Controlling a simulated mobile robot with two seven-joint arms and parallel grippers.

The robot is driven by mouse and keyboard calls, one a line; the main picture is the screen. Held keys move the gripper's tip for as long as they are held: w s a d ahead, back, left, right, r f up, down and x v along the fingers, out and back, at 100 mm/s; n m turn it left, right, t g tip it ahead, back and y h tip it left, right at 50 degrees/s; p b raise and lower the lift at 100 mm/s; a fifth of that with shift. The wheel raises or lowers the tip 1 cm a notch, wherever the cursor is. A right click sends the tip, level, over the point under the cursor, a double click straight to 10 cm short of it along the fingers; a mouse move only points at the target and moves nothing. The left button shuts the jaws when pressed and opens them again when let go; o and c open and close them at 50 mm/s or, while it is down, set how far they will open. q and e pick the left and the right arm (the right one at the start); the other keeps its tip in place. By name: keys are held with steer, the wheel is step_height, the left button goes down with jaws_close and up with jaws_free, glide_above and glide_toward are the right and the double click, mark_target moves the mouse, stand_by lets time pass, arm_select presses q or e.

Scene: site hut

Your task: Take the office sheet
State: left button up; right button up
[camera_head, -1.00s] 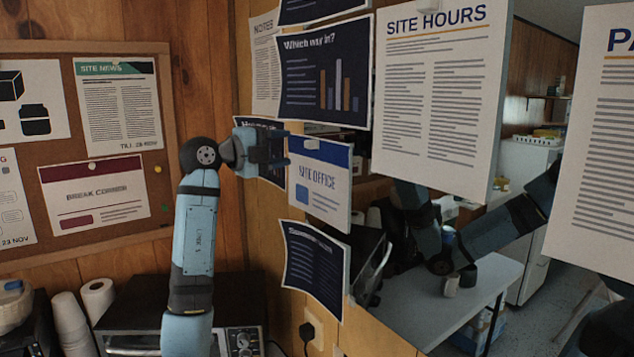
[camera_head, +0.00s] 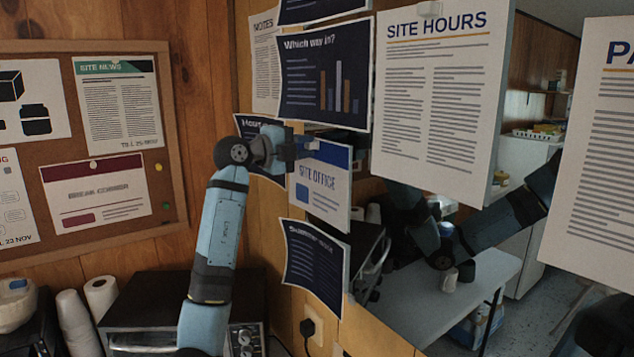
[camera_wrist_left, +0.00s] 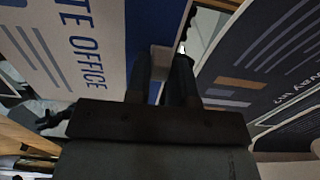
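The office sheet (camera_head: 322,190) is white with a blue header and the words SITE OFFICE. It hangs on the wood wall right of the corner. My left gripper (camera_head: 302,145) is at its upper edge, close to the blue header. In the left wrist view, the two dark fingers (camera_wrist_left: 165,82) stand in front of the header, with a narrow gap between them. The sheet (camera_wrist_left: 70,50) fills the left of that view. Contact between fingers and sheet is unclear. My right gripper does not show.
A dark chart sheet (camera_head: 322,85) hangs just above, a dark sheet (camera_head: 315,262) below, and another partly behind my gripper (camera_head: 262,150). The SITE HOURS sheet (camera_head: 437,110) hangs to the right. A cork board (camera_head: 172,190) is at left. A toaster-oven-like appliance (camera_head: 150,310) stands below.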

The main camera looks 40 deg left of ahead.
arm_select(q)
jaws_close()
steer(key=shift+s, duration=0.1)
steer(key=shift+v, duration=2.2)
steer(key=shift+s+a+r+p, duration=0.3)
steer(key=shift+s+r, duration=0.2)
steer(key=shift+s, duration=0.3)
steer(key=shift+s+a+r+p, duration=0.15)
steer(key=shift+s+r+p, duration=0.35)
steer(key=shift+s, duration=0.3)
steer(key=shift+s+a+r+p, duration=0.3)
steer(key=shift+s+r, duration=0.2)
steer(key=shift+s, duration=0.3)
